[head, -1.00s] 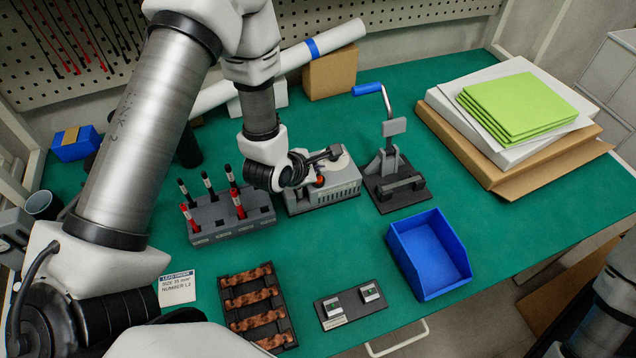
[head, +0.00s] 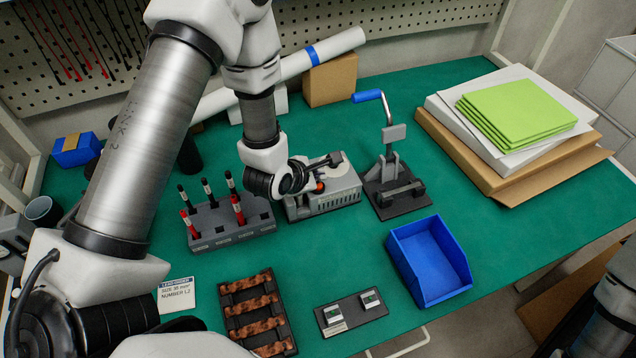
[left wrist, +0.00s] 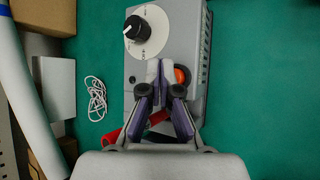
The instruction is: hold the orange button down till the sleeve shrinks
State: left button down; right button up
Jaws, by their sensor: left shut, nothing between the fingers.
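The orange button (head: 319,187) is on the near side of a grey heater box (head: 335,200) with a pale dial plate. In the left wrist view the orange button (left wrist: 182,76) sits just right of my fingertips, partly hidden by them. My left gripper (head: 334,158) is shut and empty, over the box. In the left wrist view its fingertips (left wrist: 158,68) meet between the black dial knob (left wrist: 132,28) and my palm. Contact with the button cannot be made out. My right gripper is out of view.
A rack (head: 232,222) of red and black pens stands left of the box. A lever press (head: 390,180) stands close on its right. A blue bin (head: 432,262), a busbar tray (head: 256,310) and a small dark fixture (head: 350,311) lie in front. A white cable (left wrist: 95,98) lies beside the box.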

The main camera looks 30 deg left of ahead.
pick_arm(q)
jog(key=shift+f, duration=0.1)
dwell(0.3)
jog(key=shift+f+b, duration=0.35)
jog(key=shift+f+b, duration=0.45)
jog(key=shift+f, duration=0.05)
dwell(0.5)
dwell(5.9)
jog(key=shift+r+p, duration=0.7)
jog(key=shift+r, duration=0.25)
